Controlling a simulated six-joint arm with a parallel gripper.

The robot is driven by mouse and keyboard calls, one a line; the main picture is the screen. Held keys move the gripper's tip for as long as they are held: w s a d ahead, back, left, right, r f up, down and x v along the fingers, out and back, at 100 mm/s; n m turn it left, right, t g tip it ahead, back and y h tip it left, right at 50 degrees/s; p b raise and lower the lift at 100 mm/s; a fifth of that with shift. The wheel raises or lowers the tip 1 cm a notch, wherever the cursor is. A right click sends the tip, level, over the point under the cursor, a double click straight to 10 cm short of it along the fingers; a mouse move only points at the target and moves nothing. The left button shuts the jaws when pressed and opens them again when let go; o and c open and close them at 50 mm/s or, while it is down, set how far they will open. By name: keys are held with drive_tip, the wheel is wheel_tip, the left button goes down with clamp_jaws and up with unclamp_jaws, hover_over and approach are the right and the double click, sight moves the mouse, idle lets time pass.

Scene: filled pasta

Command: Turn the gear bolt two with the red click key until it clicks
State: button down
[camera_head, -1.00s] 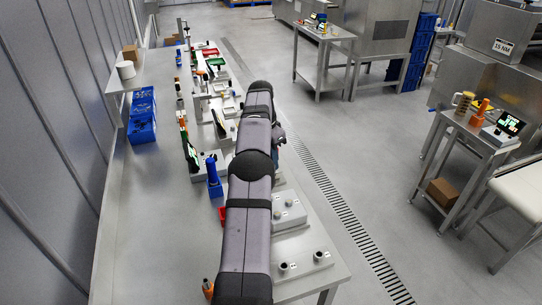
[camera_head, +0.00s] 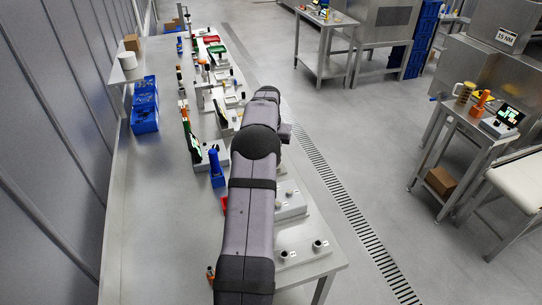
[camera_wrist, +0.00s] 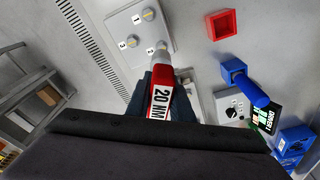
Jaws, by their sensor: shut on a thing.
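In the wrist view my gripper (camera_wrist: 161,97) is shut on the red click key (camera_wrist: 162,80), which carries a white "20 NM" label. The key's far end meets a round metal bolt (camera_wrist: 160,49) on a light grey plate (camera_wrist: 112,22). The label beside that bolt looks like a 2. Two other bolts, beside labels that look like 1 (camera_wrist: 148,14) and 3 (camera_wrist: 133,41), stand clear of the key. I cannot tell how fully the key sits on the bolt. In the head view my arm hides the gripper and key.
An empty red tray (camera_wrist: 221,25) lies right of the plate. A blue holder (camera_wrist: 233,69) with a blue tool, a dial box (camera_wrist: 229,104) and a lit display (camera_wrist: 263,119) stand near it. In the head view, blue bins (camera_head: 144,115) stand left; the bench's left side is largely clear.

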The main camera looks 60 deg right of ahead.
drive_tip(key=shift+f+b, duration=1.45)
drive_tip(key=shift+f, duration=1.25)
drive_tip(key=shift+f+b, duration=0.5)
drive_tip(key=shift+f, duration=0.35)
drive_tip(key=shift+m, duration=0.4)
drive_tip(key=shift+m+g, duration=0.3)
drive_tip(key=shift+m, duration=1.3)
drive_tip(key=shift+s+m+g+p, duration=0.15)
drive_tip(key=shift+m+g+p, duration=0.25)
drive_tip(key=shift+m, duration=1.7)
drive_tip(key=shift+s+m+y+p, duration=0.1)
drive_tip(key=shift+m+y+p, duration=0.25)
drive_tip(key=shift+m, duration=1.75)
drive_tip(key=shift+a+m+g+p, duration=0.1)
drive_tip(key=shift+m+g+p, duration=0.2)
drive_tip(key=shift+m, duration=1.3)
